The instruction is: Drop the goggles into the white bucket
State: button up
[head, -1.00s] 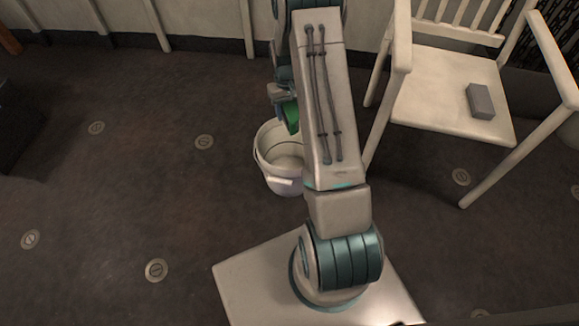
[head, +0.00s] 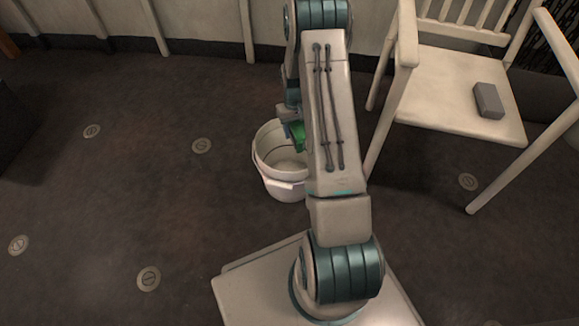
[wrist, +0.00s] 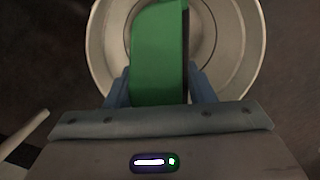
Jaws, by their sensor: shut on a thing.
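The goggles show as a green piece (wrist: 158,55) with a dark right edge in the wrist view. My gripper (wrist: 160,88) is shut on them, with a blue finger at each side. The white bucket (wrist: 103,40) lies behind and below the goggles in the wrist view, and its round opening surrounds most of them. In the head view the white bucket (head: 284,189) stands upright on the floor, left of my arm. The green goggles (head: 298,137) hang over its far right rim there, partly hidden by my arm. My gripper (head: 289,122) is mostly hidden in that view.
A pale wooden chair (head: 440,95) stands right of the bucket, with a grey block (head: 488,101) on its seat. A panelled wall (head: 200,28) runs along the back. The dark floor (head: 110,190) left of the bucket is open.

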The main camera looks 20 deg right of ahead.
jog(key=o, duration=1)
jog(key=shift+o, duration=0.2)
jog(key=shift+r, duration=0.2)
notch_tip(320, 180, up, 14)
jog(key=w+p, duration=0.1)
jog(key=p, duration=0.4)
jog(key=shift+w+f, duration=0.25)
jog(key=shift+w, duration=0.1)
jog(key=shift+d, duration=0.1)
